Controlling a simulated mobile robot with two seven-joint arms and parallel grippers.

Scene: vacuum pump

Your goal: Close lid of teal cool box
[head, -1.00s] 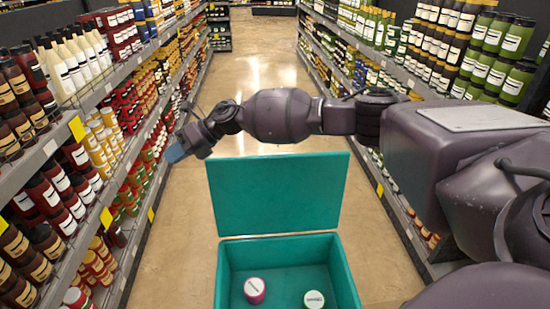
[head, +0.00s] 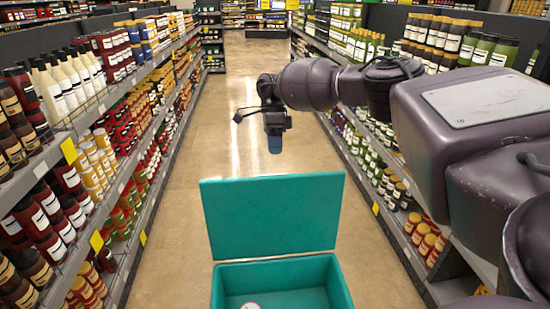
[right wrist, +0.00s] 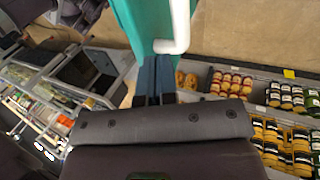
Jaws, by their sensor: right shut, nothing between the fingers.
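The teal cool box (head: 285,272) stands on the floor at the bottom centre of the head view, cut off by the frame's lower edge. Its lid (head: 272,215) stands open and upright at the box's far side. My right gripper (head: 274,146) points down just beyond the lid's top edge in the head view, with a visible gap there. Its shut fingers (right wrist: 155,78) show empty in the right wrist view. Beyond them are a teal panel (right wrist: 137,35) and a white bar (right wrist: 180,30); contact cannot be told. My left gripper is not in view.
Stocked shelves line the left (head: 125,225) and right of the aisle. The aisle floor (head: 225,125) beyond the lid is clear.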

